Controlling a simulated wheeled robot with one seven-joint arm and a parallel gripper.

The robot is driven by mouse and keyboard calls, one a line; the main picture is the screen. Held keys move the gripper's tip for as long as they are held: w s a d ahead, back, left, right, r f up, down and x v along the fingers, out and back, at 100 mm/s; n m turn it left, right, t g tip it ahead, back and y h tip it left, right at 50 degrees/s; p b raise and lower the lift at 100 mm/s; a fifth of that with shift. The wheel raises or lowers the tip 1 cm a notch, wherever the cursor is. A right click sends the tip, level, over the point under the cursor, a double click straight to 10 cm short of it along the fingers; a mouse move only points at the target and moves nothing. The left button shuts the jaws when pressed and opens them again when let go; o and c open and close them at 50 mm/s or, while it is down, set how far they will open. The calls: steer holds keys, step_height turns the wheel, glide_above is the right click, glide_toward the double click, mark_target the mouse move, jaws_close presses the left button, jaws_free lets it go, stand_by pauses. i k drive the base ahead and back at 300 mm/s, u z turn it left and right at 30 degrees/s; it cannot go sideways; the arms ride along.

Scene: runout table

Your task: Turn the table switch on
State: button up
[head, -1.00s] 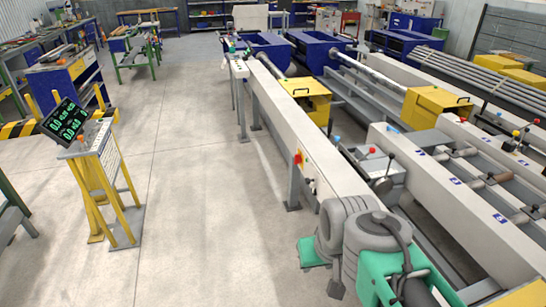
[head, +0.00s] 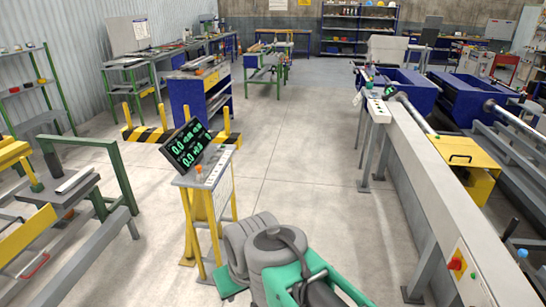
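A red rotary switch on a yellow plate (head: 457,264) is on the near side of the long grey runout table (head: 412,150), at the lower right. A pale control box (head: 379,110) with small buttons stands at the far end of the table. My grey and green arm shows at the bottom middle, left of the table and apart from the switch. My gripper's fingers are not visible.
A yellow stand (head: 205,222) with a lit green-digit display (head: 186,145) is left of my arm. A yellow-black barrier (head: 150,135) and blue cabinet (head: 197,98) stand behind it. A green-framed bench (head: 95,190) is at left.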

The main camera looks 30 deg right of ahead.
mark_target(455, 263)
steer(key=z, duration=0.05)
steer(key=i, duration=1.5)
steer(key=z, duration=1.2)
steer(key=i, duration=1)
steer(key=z, duration=1.35)
steer(key=i, duration=0.25)
steer(key=z, duration=0.05)
